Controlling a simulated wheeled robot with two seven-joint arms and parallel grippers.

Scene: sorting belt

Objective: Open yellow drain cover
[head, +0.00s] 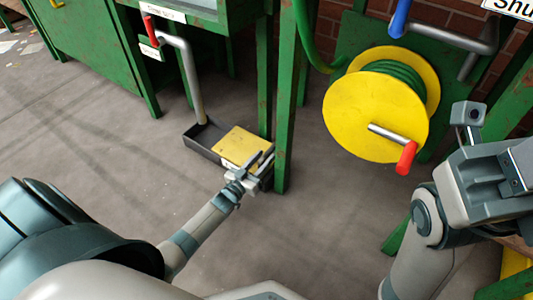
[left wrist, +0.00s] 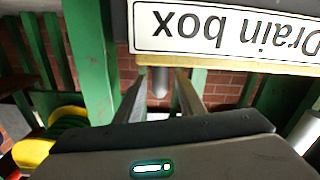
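The yellow drain cover (head: 243,147) lies flat on the dark drain box (head: 203,148) on the floor. In the left wrist view the picture is upside down; the cover's yellow edge (left wrist: 240,64) runs along the "Drain box" label (left wrist: 225,28). My left gripper (head: 263,161) is at the cover's right front corner, partly hiding it. Its two fingers (left wrist: 160,92) stand apart, with a short grey cylinder (left wrist: 160,78) showing between their tips. I cannot tell whether they touch it. My right gripper (head: 495,182) is only partly in view at the right; its fingers cannot be made out.
A grey pipe (head: 193,85) with a red-handled lever runs down into the box's left part. A green post (head: 284,100) stands close beside my left gripper. A yellow hose reel (head: 370,115) with a red crank handle is at the right. The floor in front is clear.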

